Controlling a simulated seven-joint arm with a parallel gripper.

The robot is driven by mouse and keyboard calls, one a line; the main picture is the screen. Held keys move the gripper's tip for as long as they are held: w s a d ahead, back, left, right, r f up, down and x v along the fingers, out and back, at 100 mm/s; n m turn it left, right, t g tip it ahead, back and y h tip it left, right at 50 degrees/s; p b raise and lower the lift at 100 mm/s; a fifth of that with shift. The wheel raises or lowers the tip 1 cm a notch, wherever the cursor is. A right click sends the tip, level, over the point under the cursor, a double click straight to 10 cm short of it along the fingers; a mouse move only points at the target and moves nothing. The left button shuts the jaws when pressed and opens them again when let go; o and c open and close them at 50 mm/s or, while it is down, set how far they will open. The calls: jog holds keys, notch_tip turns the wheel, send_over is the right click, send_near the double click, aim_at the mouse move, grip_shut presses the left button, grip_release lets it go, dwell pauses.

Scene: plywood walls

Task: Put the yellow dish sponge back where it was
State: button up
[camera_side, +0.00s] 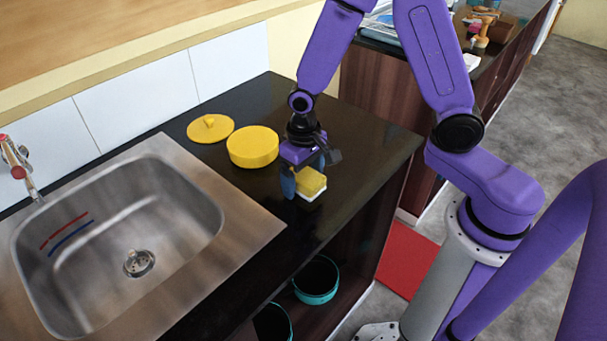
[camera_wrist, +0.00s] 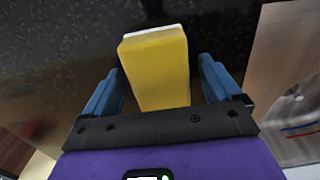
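The yellow dish sponge (camera_side: 311,183) has a white underside and appears to rest on the black counter, right of the sink. In the wrist view the sponge (camera_wrist: 157,70) is between the two blue fingers. My gripper (camera_side: 305,180) is low over the counter at the sponge. Its fingers (camera_wrist: 160,82) are open. A gap shows between the sponge and the right finger; the left finger is very close to the sponge, and I cannot tell if it touches. In the side view the gripper partly hides the sponge.
A yellow round pot (camera_side: 252,148) and a yellow lid (camera_side: 210,128) stand left of my gripper. The steel sink (camera_side: 130,225) with its tap (camera_side: 18,160) is further left. The counter's front edge is close to the sponge.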

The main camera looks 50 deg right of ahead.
aim_at(304, 174)
notch_tip(304, 174, up, 12)
jog(key=s+d+r+n, duration=0.1)
jog(key=s+d+n, duration=0.1)
jog(key=s+n, duration=0.4)
jog(key=s+d+r+n, duration=0.1)
jog(key=s+n, duration=0.5)
jog(key=s, duration=0.8)
jog(key=shift+s+d+n, duration=0.3)
jog(key=shift+s+d, duration=0.05)
jog(key=shift+d, duration=0.25)
